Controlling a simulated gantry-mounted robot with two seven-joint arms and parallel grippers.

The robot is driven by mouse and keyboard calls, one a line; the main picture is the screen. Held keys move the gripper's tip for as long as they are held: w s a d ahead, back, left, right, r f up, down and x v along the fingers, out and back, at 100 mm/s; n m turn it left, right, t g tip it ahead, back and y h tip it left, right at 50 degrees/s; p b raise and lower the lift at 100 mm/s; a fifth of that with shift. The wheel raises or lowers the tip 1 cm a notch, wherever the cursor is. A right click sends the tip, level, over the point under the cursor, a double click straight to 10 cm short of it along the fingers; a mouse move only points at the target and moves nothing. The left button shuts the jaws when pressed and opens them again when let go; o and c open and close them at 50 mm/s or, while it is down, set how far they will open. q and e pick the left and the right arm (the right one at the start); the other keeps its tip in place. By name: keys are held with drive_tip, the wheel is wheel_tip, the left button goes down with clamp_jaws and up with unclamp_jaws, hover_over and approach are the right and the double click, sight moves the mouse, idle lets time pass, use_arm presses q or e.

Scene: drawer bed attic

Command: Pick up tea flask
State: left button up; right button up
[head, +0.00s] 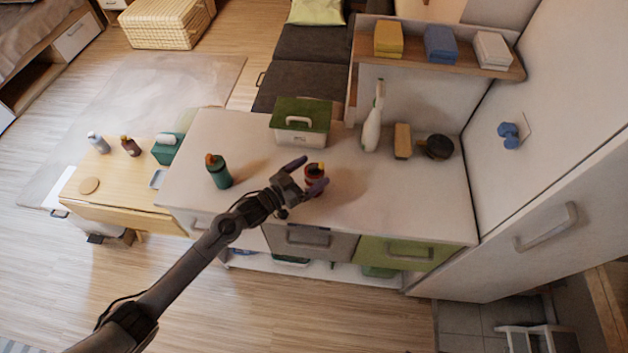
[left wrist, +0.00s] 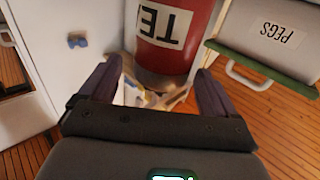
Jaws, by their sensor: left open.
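The tea flask is the red cylinder with a pale label in the left wrist view (left wrist: 175,55), the label's letters only partly showing. In the head view, a small red vessel with a dark, yellow-topped upper part (head: 315,172) stands on the white counter. My left gripper (head: 308,175) is open, with one purple finger on the far side of the flask and one on the near side. In the left wrist view, the gripper (left wrist: 157,78) has the flask ahead between its fingertips, with no clear contact. My right gripper is out of view.
A green-lidded box (head: 301,135) stands behind the flask. A green bottle (head: 218,171) is to its left. A white bottle (head: 372,125), a tan block (head: 402,141) and a dark round pot (head: 436,147) are to its right. The counter's front right (head: 410,205) is clear.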

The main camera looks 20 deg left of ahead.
sight(319, 167)
use_arm(q)
drive_tip(key=shift+x, duration=1.75)
drive_tip(key=shift+s, duration=0.1)
drive_tip(key=shift+c, duration=0.3)
drive_tip(key=c, duration=1.4)
